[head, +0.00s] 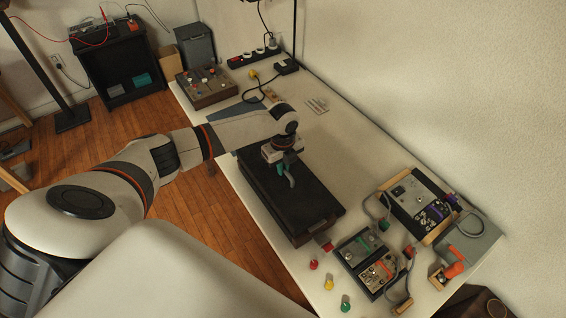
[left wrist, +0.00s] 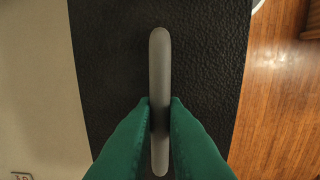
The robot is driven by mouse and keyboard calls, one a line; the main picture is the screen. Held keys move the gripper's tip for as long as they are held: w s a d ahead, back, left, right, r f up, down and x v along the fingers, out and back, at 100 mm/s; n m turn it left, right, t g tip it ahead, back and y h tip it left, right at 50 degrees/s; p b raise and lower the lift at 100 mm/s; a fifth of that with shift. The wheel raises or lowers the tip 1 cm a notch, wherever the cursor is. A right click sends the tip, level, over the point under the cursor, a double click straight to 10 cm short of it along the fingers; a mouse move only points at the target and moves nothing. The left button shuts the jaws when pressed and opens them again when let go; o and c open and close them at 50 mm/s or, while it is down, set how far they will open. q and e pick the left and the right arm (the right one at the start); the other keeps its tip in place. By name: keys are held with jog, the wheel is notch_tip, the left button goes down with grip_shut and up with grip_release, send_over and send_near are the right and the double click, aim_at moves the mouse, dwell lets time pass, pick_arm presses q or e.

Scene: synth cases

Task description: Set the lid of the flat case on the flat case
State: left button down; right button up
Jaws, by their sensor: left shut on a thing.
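The lid (head: 305,190) of the flat case is a black, textured slab with a grey bar handle (left wrist: 159,60) along its middle. My left gripper (head: 287,168) has its green fingers shut on this handle, also seen in the left wrist view (left wrist: 159,118). The flat case (head: 311,232) is a long dark box on the white table, directly below the lid. The lid lines up closely with it in the head view. I cannot tell whether the lid touches the case's rim, and the case's inside is hidden. My right gripper is not in view.
Pedal-like devices (head: 368,260) with cables stand right of the case, near red, yellow and green knobs (head: 329,284). A brown box with knobs (head: 207,87) and a power strip (head: 254,57) are at the far end. Bare table (head: 365,150) lies between case and wall.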

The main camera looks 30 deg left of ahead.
pick_arm(q)
jog(key=shift+f+b, duration=0.55)
jog(key=shift+f, duration=0.4)
jog(key=c, duration=1.4)
grip_release()
jog(key=shift+r, duration=0.1)
notch_tip(320, 180, up, 12)
jog(key=shift+f+b, duration=0.1)
jog(key=shift+b, duration=1.05)
